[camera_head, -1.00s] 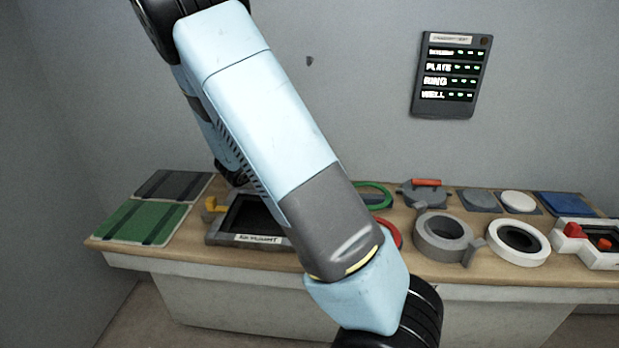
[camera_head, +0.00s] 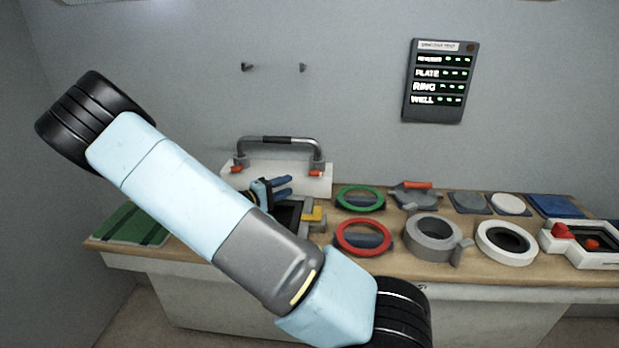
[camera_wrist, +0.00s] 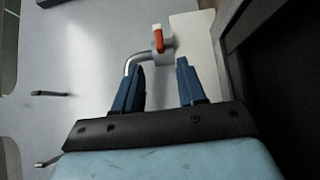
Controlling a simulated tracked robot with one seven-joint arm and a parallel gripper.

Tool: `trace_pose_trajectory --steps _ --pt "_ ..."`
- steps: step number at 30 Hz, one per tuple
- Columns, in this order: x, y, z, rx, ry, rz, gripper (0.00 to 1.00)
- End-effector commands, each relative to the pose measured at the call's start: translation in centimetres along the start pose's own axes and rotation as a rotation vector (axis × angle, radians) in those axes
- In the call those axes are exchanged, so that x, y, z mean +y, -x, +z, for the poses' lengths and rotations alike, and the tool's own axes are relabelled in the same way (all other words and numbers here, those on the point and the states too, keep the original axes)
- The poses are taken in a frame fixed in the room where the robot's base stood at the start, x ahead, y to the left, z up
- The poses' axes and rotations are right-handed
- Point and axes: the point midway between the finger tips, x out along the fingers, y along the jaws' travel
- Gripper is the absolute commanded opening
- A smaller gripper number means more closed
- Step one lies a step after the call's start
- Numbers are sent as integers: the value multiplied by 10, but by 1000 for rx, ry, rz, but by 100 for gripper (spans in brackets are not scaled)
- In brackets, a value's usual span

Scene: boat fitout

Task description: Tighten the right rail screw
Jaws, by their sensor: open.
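The rail (camera_head: 280,140) is a grey tube with a dark grip, standing on a white block (camera_head: 302,181) at the back of the bench. The right rail screw (camera_head: 316,173) has an orange-red handle at the tube's right foot. In the wrist view the right rail screw (camera_wrist: 158,40) shows beyond and between the fingertips, apart from them. My gripper (camera_head: 290,186) is open and empty, in front of the block and left of this screw. It also shows in the wrist view (camera_wrist: 160,77), its left finger hiding part of the tube. The left rail screw (camera_head: 240,169) sits at the other foot.
A dark tray (camera_head: 287,213) with a yellow part lies under my gripper. A green ring (camera_head: 360,198) and a red ring (camera_head: 364,237) lie to its right, with grey and white rings beyond. Two hooks (camera_head: 247,67) and a panel (camera_head: 441,80) are on the wall.

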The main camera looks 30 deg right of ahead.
Motion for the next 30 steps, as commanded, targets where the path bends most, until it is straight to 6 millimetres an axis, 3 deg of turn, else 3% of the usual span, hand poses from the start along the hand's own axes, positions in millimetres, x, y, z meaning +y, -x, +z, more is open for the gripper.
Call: trace_pose_trajectory --steps 15,21,30 --pt "0 -87 0 0 0 1 40" --pt "0 -104 0 -1 -1 0 40" --pt "0 -108 0 -1 -1 -1 40"
